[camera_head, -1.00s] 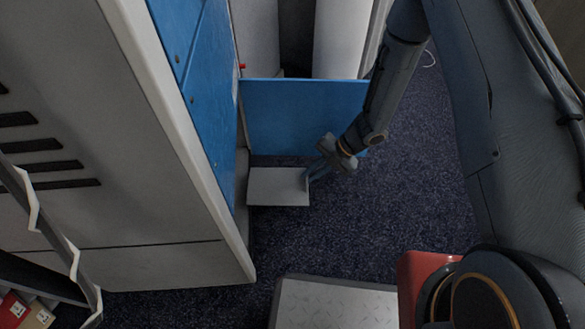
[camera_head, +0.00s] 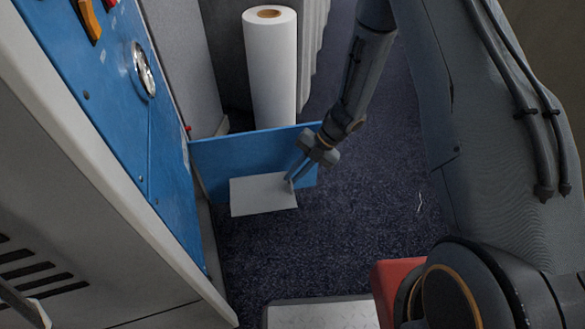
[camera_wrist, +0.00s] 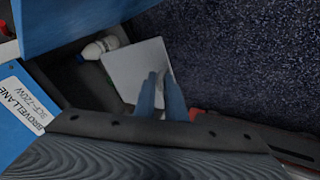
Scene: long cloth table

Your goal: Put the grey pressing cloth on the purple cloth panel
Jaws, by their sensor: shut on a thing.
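The grey pressing cloth (camera_head: 262,193) is a flat, light-grey rectangle. My gripper (camera_head: 291,178) is shut on its right edge and holds it in front of a blue panel. In the wrist view the cloth (camera_wrist: 135,66) lies between and beyond the fingertips of my gripper (camera_wrist: 160,78). I see no purple cloth panel and no long table in either view.
A blue machine front (camera_head: 140,120) with a gauge stands at the left. An upright blue panel (camera_head: 245,152) is behind the cloth, and a white roll (camera_head: 271,70) stands behind that. A white bottle (camera_wrist: 98,47) shows in the wrist view. Dark carpet (camera_head: 370,220) is clear to the right.

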